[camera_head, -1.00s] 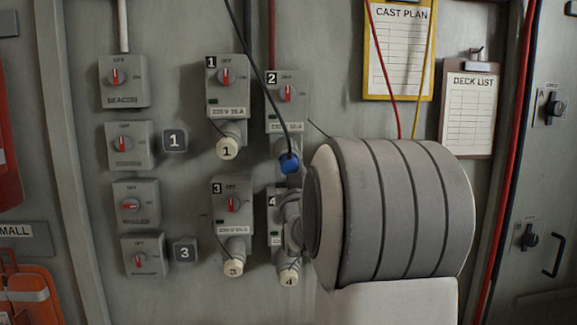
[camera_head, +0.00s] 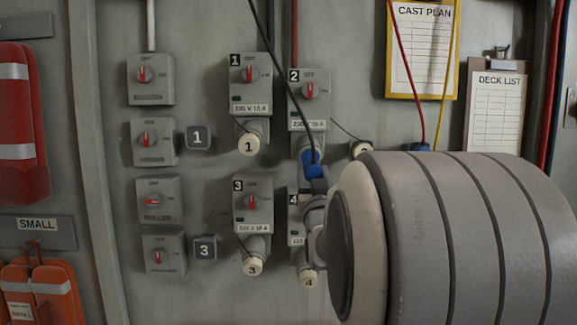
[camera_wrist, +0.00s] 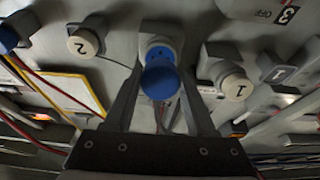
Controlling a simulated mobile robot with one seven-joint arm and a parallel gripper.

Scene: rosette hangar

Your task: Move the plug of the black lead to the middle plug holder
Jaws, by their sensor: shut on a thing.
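The blue plug (camera_head: 309,158) of the black lead (camera_head: 283,60) sits at the lower end of the socket numbered 2 (camera_head: 309,102). In the wrist view the plug (camera_wrist: 159,80) is between my two fingers, against the grey socket mouth (camera_wrist: 160,40). My gripper (camera_head: 320,178) reaches it from below and is shut on it; it also shows in the wrist view (camera_wrist: 161,70). The lead runs up from the plug past the socket's front. I cannot make out the middle plug holder; my arm covers much of the wall on the right.
A cap marked 2 (camera_wrist: 85,43) hangs beside the plug. A cap marked 1 (camera_head: 249,143) is on the left socket. Sockets 3 (camera_head: 252,200) and 4 (camera_head: 298,205) are below. Another blue plug (camera_head: 422,148) with a red lead is to the right, partly behind my arm.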

